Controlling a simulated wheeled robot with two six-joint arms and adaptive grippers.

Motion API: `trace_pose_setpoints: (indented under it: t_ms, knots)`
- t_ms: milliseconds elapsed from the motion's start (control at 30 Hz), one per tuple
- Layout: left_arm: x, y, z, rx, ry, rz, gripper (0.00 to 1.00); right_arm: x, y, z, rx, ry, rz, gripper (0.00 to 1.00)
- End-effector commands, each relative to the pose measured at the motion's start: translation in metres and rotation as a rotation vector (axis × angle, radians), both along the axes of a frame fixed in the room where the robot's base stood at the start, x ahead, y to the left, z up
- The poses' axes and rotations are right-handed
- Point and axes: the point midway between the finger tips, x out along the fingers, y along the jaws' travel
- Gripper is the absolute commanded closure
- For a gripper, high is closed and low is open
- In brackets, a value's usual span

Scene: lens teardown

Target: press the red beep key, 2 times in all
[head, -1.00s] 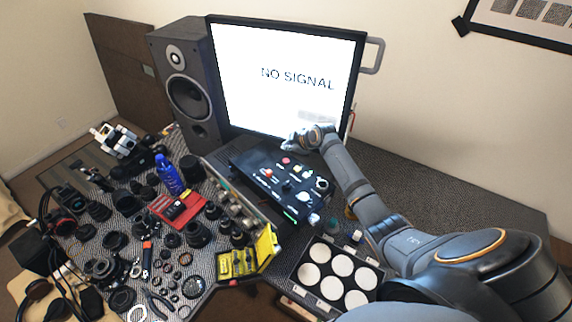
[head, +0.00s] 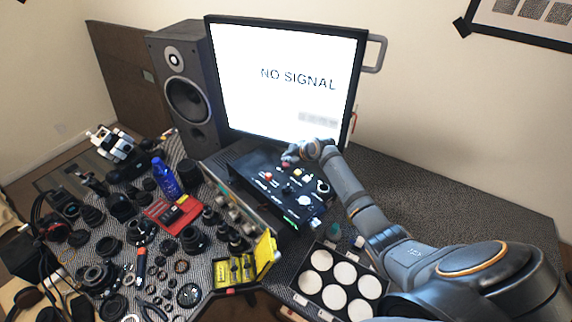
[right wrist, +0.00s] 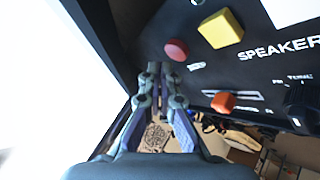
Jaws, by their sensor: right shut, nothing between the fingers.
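A black control panel (head: 262,187) lies on the desk in front of the monitor. A round red key (head: 285,164) sits near its far edge; in the right wrist view the round red key (right wrist: 176,49) is beside a yellow square key. A second, orange-red knob (right wrist: 223,102) sits lower on the panel; I cannot read which is marked beep. My right gripper (head: 290,156) is over the panel's far edge, by the round red key. In the right wrist view its fingers (right wrist: 158,70) are shut and empty, their tips just left of that key. Contact cannot be told. My left gripper is not in view.
The monitor (head: 285,75) reading NO SIGNAL stands right behind the panel. A speaker (head: 187,90) is at left. A tray of white discs (head: 318,261) lies in front, and a yellow case (head: 265,250) and many lens parts fill the left side. The right desk is clear.

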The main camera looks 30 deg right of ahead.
Motion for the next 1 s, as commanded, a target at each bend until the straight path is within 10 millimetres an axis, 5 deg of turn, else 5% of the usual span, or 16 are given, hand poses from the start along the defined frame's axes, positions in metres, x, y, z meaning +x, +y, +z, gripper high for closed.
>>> trace_pose_setpoints:
  t_ms: [1000]
  knots:
    - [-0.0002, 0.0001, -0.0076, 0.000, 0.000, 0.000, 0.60, -0.0001, 0.0000, -0.0092, 0.000, 0.000, 0.000, 1.00]
